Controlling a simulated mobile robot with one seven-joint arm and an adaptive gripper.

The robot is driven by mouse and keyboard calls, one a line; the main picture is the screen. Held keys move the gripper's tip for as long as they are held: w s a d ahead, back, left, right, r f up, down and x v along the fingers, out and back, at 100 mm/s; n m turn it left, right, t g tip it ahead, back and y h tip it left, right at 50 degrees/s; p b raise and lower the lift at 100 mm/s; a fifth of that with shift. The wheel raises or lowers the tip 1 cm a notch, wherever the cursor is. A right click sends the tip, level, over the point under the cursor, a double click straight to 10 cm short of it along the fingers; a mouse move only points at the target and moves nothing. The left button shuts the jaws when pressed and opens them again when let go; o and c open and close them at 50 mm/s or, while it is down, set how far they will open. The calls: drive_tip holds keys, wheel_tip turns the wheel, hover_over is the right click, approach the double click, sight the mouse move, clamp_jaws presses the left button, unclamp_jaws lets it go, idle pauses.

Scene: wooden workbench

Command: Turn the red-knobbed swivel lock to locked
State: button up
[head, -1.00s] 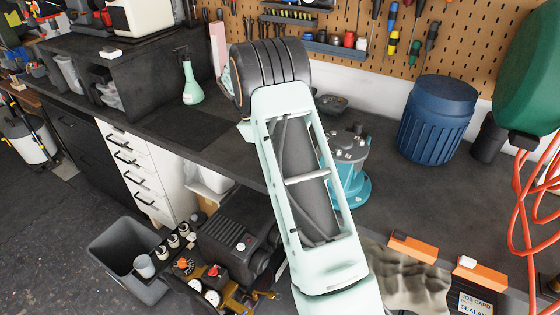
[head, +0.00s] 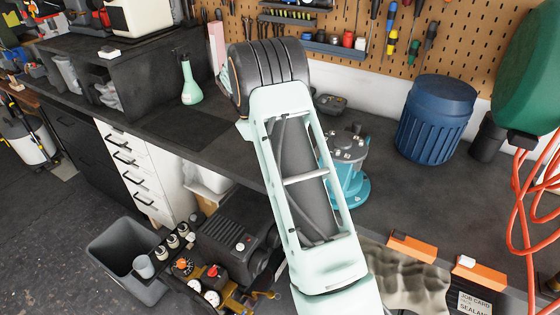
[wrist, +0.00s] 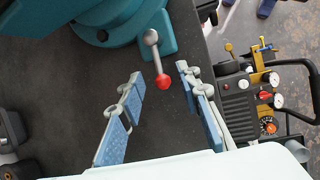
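The swivel lock has a grey lever (wrist: 154,55) with a red knob (wrist: 163,82) at its end. It sits on a teal base (wrist: 150,28) at the top of the wrist view. My gripper (wrist: 160,82) is open, with its two blue-padded fingers apart. The red knob shows between the fingertips in the picture, and I see no contact with either finger. In the head view the teal device (head: 350,165) stands on the bench, partly hidden behind my arm. The lever and gripper are hidden there.
A blue drum (head: 436,120) stands right of the device. A compressor with gauges (wrist: 265,95) stands beyond that edge. The bench (wrist: 75,110) around the lever looks clear.

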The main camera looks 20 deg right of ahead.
drive_tip(key=v, duration=1.1)
drive_tip(key=shift+r, duration=0.25)
drive_tip(key=shift+a, duration=0.1)
